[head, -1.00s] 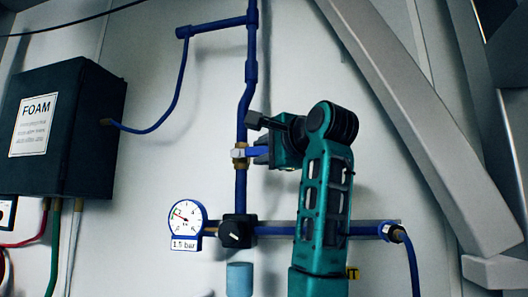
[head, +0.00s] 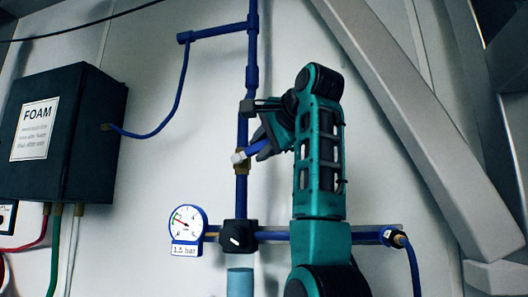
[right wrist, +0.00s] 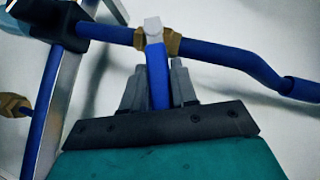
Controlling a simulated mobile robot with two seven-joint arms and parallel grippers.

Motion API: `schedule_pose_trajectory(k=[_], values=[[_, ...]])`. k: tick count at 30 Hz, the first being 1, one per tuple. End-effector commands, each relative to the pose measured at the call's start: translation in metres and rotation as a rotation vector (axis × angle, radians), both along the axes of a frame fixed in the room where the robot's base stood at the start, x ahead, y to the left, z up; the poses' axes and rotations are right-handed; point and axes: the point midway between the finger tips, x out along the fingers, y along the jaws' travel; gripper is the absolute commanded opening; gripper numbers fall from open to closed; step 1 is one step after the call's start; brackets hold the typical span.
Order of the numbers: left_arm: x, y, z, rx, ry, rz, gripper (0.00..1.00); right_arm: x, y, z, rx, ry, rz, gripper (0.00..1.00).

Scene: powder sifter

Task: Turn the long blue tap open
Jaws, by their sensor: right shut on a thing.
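The long blue tap (head: 253,149) is a bar handle with a pale pivot end, set on a brass valve body (head: 241,167) on the vertical blue pipe. Its bar slants up to the right from the pivot in the head view. My right gripper (head: 266,146) is shut on the bar, to the right of the pipe. In the right wrist view the tap's bar (right wrist: 157,72) runs between the two grey fingers (right wrist: 158,88), and the outer part of the bar is hidden in the gripper. My left gripper is not in view.
A dark FOAM box (head: 90,130) is on the left wall. A grey diagonal beam (head: 415,120) stands at the right. The wall between box and pipe is mostly clear.

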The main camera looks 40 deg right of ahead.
Motion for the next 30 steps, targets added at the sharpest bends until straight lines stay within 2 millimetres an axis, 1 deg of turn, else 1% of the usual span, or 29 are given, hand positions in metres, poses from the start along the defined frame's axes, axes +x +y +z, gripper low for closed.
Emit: schedule_pose_trajectory(k=[6, 12, 29, 30], values=[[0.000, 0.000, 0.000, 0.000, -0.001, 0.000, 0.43, 0.003, 0.003, 0.008, -0.087, 0.103, 0.001, 0.00], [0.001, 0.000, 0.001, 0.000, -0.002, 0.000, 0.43, 0.005, 0.004, 0.011, -0.135, 0.159, 0.001, 0.00], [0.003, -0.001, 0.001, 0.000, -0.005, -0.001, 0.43, 0.006, 0.005, 0.013, -0.155, 0.181, 0.000, 0.00], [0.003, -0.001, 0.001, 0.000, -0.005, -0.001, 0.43, 0.006, 0.005, 0.013, -0.155, 0.181, 0.000, 0.31]])
